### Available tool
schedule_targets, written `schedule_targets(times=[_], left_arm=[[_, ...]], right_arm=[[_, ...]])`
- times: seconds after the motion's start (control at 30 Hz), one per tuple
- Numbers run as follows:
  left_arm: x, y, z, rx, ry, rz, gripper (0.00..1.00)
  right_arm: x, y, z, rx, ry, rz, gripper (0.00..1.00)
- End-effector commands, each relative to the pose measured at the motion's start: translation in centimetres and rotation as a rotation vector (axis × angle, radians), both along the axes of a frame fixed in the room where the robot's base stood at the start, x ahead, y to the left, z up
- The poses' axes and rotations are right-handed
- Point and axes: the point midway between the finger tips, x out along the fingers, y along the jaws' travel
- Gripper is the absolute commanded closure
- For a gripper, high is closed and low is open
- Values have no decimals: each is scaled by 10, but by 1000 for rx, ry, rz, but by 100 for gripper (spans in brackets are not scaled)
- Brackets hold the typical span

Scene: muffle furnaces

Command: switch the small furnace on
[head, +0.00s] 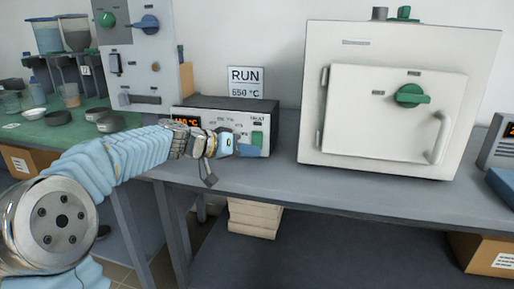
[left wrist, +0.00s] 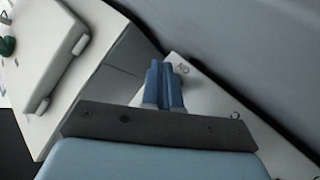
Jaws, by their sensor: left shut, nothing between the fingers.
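A white furnace (head: 340,100) stands on the grey bench, its door (head: 375,135) closed, with a green knob (head: 411,95) and a handle. To its left is a low control box (head: 190,113) with an orange display and a green switch (head: 258,139) at its right end. Which unit is the small furnace cannot be told for certain. My left gripper (head: 247,150) is shut and empty, its blue fingertips just below the green switch; contact cannot be told. In the left wrist view the shut fingers (left wrist: 166,85) point at a pale box (left wrist: 205,90). My right gripper is out of view.
A grey panel unit (head: 135,60) with green and blue knobs stands left. Another device (head: 500,145) stands at the right edge. The bench front (head: 340,185) is clear.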

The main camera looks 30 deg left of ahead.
Motion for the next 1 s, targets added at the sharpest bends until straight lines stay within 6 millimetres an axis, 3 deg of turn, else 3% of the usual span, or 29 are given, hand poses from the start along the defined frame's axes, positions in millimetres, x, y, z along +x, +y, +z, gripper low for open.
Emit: schedule_targets(times=[1.0], left_arm=[[8,2,-1,0,0,0,100]], right_arm=[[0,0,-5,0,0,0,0]])
